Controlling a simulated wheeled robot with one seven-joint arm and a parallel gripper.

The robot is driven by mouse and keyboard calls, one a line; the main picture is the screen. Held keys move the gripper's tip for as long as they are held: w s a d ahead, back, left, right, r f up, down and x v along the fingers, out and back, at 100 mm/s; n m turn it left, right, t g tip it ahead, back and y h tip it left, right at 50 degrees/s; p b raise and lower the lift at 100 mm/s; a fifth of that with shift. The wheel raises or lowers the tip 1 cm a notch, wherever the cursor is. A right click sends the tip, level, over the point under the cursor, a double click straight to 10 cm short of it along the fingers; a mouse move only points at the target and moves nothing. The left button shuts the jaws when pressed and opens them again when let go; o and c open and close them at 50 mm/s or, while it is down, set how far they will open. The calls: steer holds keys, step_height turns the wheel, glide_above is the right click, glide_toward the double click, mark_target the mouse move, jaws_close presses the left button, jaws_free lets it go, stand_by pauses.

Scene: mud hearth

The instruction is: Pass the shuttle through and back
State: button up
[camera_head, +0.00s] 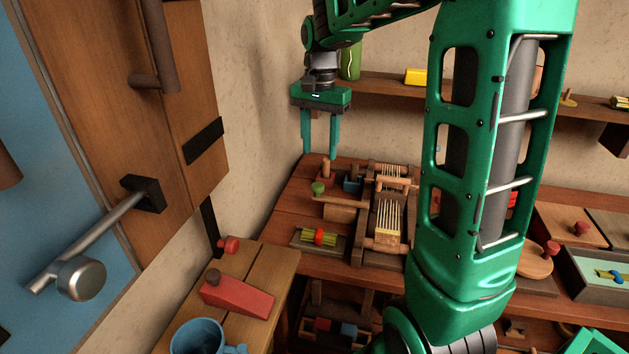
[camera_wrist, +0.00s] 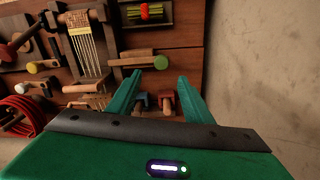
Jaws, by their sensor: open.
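A small loom (camera_head: 388,212) with pale warp threads in a dark wooden frame stands on the back bench; it also shows upper left in the wrist view (camera_wrist: 87,45). A light wooden piece with a long rod (camera_head: 342,205), perhaps the shuttle, sits at the loom's left side; it also shows in the wrist view (camera_wrist: 130,60). I cannot tell whether it enters the threads. My gripper (camera_head: 320,153) is open and empty, pointing down above the bench's back left, behind the loom. In the wrist view its fingers (camera_wrist: 160,78) are spread, with nothing between their tips.
A green knob (camera_head: 318,188), a red block (camera_head: 326,177) and a blue block (camera_head: 352,184) stand near the gripper. A tray (camera_head: 303,241) holds a banded yellow-green bundle. The wall is close behind. A red wedge (camera_head: 238,297) and blue mug (camera_head: 197,338) occupy the front left table.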

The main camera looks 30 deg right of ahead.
mark_target(318, 185)
steer(key=f, duration=1)
steer(key=shift+w+a+f, duration=0.1)
steer(key=shift+w+f, duration=0.1)
steer(key=shift+f, duration=0.2)
jaws_close()
steer(key=shift+s, duration=0.1)
